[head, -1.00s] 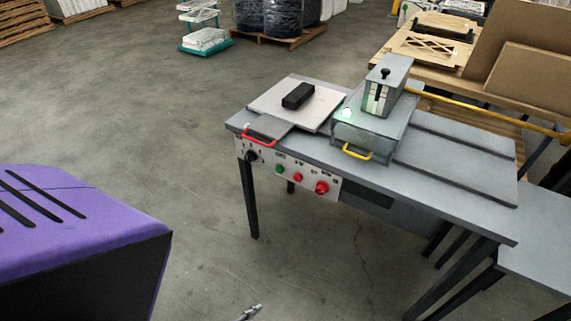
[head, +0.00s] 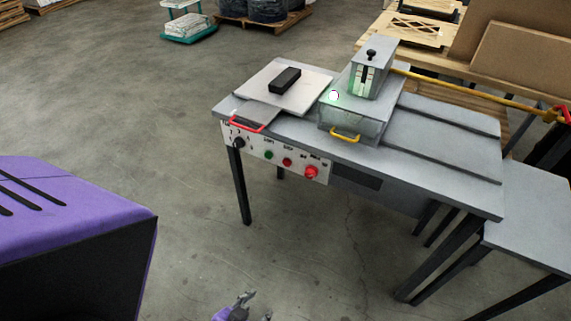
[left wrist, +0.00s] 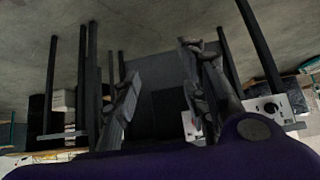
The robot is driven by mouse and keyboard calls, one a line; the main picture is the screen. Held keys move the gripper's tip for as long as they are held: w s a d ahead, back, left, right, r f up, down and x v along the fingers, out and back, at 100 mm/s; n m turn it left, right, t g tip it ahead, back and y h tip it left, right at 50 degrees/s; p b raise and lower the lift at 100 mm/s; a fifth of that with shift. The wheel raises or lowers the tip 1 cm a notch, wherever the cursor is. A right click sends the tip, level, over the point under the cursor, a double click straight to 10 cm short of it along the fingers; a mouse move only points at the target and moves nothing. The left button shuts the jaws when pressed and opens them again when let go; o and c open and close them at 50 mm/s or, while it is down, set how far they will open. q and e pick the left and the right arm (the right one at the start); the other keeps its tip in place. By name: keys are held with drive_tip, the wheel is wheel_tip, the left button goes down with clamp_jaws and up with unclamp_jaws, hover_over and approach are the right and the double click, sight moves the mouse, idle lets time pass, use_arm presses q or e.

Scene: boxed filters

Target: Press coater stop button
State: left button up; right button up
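The coater (head: 345,118) is a grey table-like machine in the head view. Its white front panel (head: 254,153) carries a black knob (head: 239,142), a green button (head: 268,155), a small red button (head: 287,161) and a larger red button (head: 310,172). The lettering is too small to read surely; the small red button's label looks like STOP. My left gripper (head: 260,305) is at the bottom edge of the head view, well short of the panel. In the left wrist view (left wrist: 160,62) its fingers are apart with nothing between them. My right gripper is not in view.
A red handle (head: 246,124) sticks out above the panel's left end, and a yellow handle (head: 344,136) lies to its right. Table legs (head: 242,190) stand below. A grey side table (head: 530,225) adjoins at right. Floor in front is clear.

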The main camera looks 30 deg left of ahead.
use_arm(q)
clamp_jaws()
idle(1.2)
